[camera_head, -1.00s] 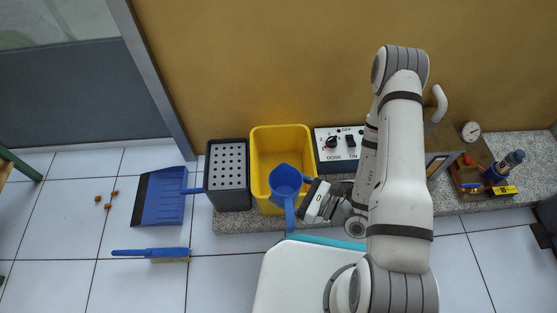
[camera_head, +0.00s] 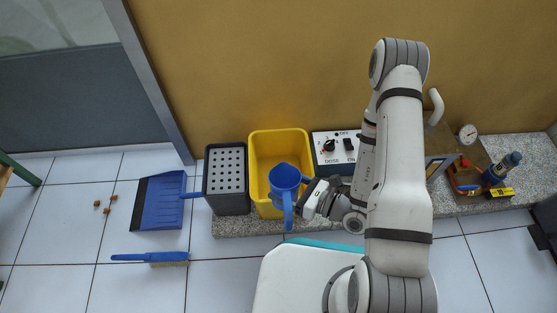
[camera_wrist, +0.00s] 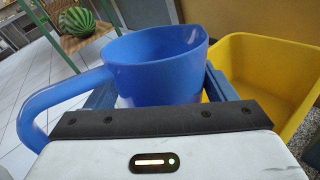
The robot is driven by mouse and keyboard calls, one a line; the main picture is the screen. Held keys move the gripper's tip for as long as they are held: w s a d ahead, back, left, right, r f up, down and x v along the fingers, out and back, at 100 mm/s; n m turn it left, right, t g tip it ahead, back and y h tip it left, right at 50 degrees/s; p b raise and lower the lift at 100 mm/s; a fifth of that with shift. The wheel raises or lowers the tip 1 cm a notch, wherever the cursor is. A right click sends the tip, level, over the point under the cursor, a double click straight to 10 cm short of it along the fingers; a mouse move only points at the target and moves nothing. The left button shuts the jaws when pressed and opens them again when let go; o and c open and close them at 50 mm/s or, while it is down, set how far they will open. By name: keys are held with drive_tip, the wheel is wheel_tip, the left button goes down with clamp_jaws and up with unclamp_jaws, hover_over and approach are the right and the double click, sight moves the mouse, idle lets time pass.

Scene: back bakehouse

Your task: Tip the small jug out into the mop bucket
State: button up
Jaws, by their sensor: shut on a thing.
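The small blue jug (camera_head: 285,178) is held by my gripper (camera_head: 306,190) over the front part of the yellow mop bucket (camera_head: 259,160). In the wrist view the jug (camera_wrist: 160,65) stands close to upright with its mouth up, and its handle sticks out to the left. My gripper (camera_wrist: 158,100) is shut on the jug's body. The yellow bucket (camera_wrist: 265,75) shows behind and to the right of the jug in the wrist view. The jug's contents cannot be made out.
A dark perforated wringer box (camera_head: 226,180) stands left of the bucket. A dosing control box (camera_head: 338,150) stands to its right. A blue dustpan (camera_head: 160,200), a brush (camera_head: 150,257) and crumbs (camera_head: 107,203) lie on the floor. A tool board (camera_head: 480,180) sits on the ledge at right.

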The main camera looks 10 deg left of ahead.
sight(285, 173)
drive_tip(key=shift+w+a+f+m, duration=0.15)
drive_tip(key=shift+w+f+m, duration=0.1)
drive_tip(key=shift+w+m, duration=0.2)
drive_tip(key=shift+w+a+r+m+g+h+b, duration=0.15)
drive_tip(key=shift+w+r+m+g+h+b, duration=0.15)
drive_tip(key=shift+w+r+m+g+h, duration=0.25)
drive_tip(key=shift+w+m+h, duration=0.25)
drive_tip(key=shift+w+m, duration=0.05)
drive_tip(key=shift+w, duration=0.05)
drive_tip(key=shift+w+a+f+m+g, duration=0.15)
drive_tip(key=shift+w+f+m+g, duration=0.05)
drive_tip(key=shift+w+m+g, duration=0.25)
drive_tip(key=shift+w+a+f+m+g+h, duration=0.1)
drive_tip(key=shift+w+f+m+g+h, duration=0.15)
drive_tip(key=shift+w+m+g+h, duration=0.2)
drive_tip(key=shift+f+m+g+h, duration=0.25)
drive_tip(key=shift+m+g+h, duration=0.1)
drive_tip(key=shift+m+g, duration=0.15)
drive_tip(key=shift+w+f+m+g+p, duration=0.1)
drive_tip(key=shift+m+g+p, duration=0.2)
drive_tip(key=shift+p, duration=0.15)
drive_tip(key=shift+w+a+f+m+g+h+p, duration=0.1)
drive_tip(key=shift+w+f+m+g+h+p, duration=0.45)
drive_tip(key=shift+p, duration=1)
drive_tip(key=shift+s+r, duration=0.1)
drive_tip(key=shift+s, duration=0.05)
